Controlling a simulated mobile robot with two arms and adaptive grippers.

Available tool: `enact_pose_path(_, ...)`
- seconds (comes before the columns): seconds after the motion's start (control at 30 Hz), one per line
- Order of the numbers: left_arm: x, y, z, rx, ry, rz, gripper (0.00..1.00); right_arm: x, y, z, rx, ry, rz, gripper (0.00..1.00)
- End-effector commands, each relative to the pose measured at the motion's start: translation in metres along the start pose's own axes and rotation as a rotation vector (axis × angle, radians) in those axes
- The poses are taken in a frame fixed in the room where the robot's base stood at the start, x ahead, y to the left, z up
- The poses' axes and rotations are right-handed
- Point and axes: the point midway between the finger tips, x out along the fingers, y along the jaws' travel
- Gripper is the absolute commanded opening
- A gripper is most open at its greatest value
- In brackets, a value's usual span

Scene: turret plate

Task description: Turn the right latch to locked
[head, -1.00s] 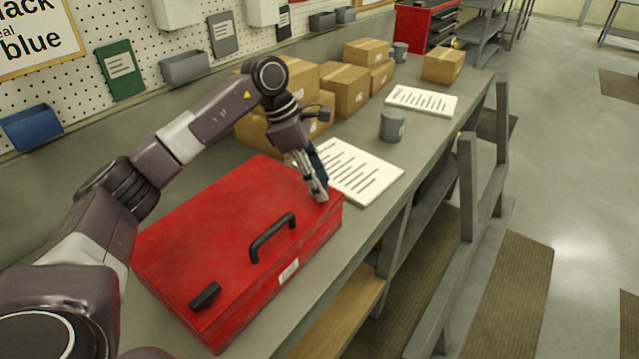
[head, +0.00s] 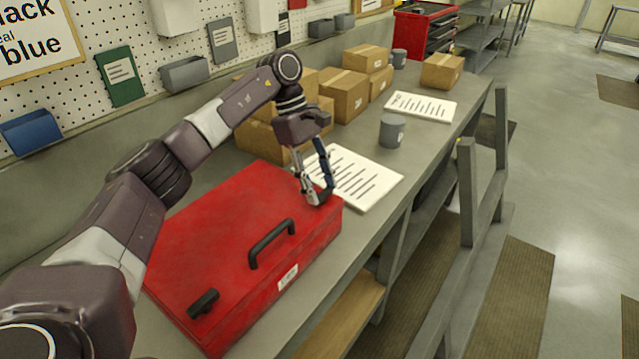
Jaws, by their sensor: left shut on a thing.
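A red case (head: 222,222) lies closed on the grey workbench, with a black handle (head: 272,243) at the middle of its front edge. A black left latch (head: 203,303) sits near its front left corner. My left gripper (head: 318,197) points down at the right end of the front edge. It is shut on the right latch, which its fingers almost fully hide, so I cannot tell the latch's angle. My right gripper is not in view.
White printed sheets (head: 362,180) lie just beyond the case. A grey cup (head: 392,130) and several cardboard boxes (head: 345,95) stand farther along the workbench (head: 425,133). A pegboard wall with bins runs along the left.

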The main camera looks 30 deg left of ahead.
Motion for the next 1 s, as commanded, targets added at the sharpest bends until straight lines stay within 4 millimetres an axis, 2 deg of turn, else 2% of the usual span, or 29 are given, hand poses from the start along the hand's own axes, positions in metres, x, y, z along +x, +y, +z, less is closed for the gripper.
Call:
enact_pose_path(0.37,-0.002,0.001,0.001,0.009,0.0,0.004,0.17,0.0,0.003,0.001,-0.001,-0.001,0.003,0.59)
enact_pose_path(0.4,-0.002,0.001,0.001,0.009,0.0,0.004,0.43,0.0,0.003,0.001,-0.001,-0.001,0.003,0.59)
enact_pose_path(0.57,-0.001,0.001,0.001,0.008,0.0,0.002,0.59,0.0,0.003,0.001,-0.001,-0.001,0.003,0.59)
enact_pose_path(0.87,-0.002,0.0,0.0,0.006,0.001,0.0,0.59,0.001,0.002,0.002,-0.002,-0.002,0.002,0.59)
enact_pose_path(1.0,-0.016,0.001,0.0,0.006,0.001,0.003,0.59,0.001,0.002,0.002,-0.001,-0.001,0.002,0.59)
